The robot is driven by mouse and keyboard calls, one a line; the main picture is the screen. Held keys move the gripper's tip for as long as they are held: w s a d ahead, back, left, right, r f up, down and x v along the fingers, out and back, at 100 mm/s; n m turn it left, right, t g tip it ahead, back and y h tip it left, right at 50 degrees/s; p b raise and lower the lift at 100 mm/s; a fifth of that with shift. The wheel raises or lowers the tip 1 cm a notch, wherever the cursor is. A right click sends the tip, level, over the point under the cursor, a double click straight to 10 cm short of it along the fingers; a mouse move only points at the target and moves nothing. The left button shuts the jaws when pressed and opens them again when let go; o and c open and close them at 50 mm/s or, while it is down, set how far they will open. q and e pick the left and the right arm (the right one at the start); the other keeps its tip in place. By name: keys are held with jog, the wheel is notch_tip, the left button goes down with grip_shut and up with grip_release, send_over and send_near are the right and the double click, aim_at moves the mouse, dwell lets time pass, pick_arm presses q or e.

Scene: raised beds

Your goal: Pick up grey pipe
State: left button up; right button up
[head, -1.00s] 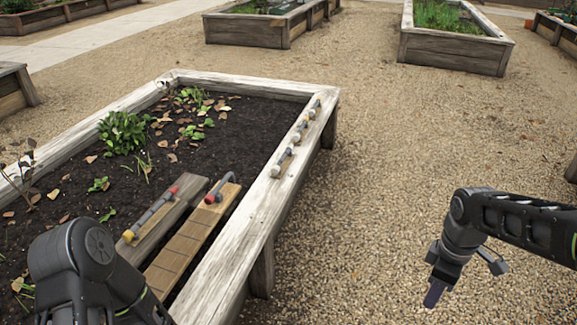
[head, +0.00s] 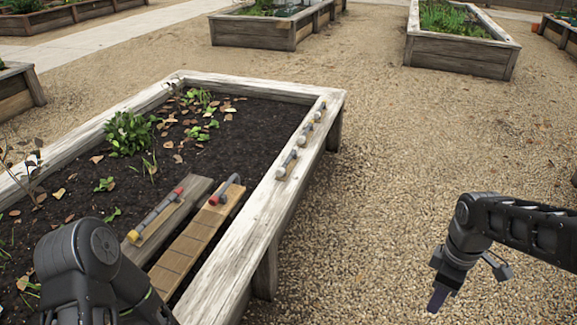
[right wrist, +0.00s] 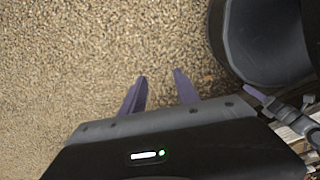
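Grey pipe pieces lie in and on the raised bed. A long grey pipe (head: 158,213) with a red end and a yellow end lies on a weathered board (head: 192,197). A shorter grey pipe (head: 228,187) with a red end lies on the browner plank (head: 181,252) beside it. Several small grey pieces (head: 287,163) lie in a line along the bed's right rim (head: 256,216). My right gripper (head: 439,298) hangs over the gravel, well right of the bed; the right wrist view shows its purple fingers (right wrist: 160,88) apart with nothing between them. My left gripper is out of view.
The bed holds dark soil, leafy plants (head: 128,133) and dry leaves. My left arm covers its near left part. More raised beds (head: 458,57) stand at the back. The gravel (head: 400,160) right of the bed is clear.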

jog(key=s+a+f+m+y, duration=0.2)
jog(key=a+f+m+y, duration=0.25)
jog(key=a+f, duration=1.25)
jog(key=s+a+f+m+t, duration=0.1)
jog(key=s+a+f+m, duration=0.5)
jog(key=s+f+m, duration=0.2)
notch_tip(320, 180, down, 4)
jog(key=s, duration=0.2)
jog(key=shift+s+r+h, duration=0.25)
jog(key=shift+s+h, duration=0.1)
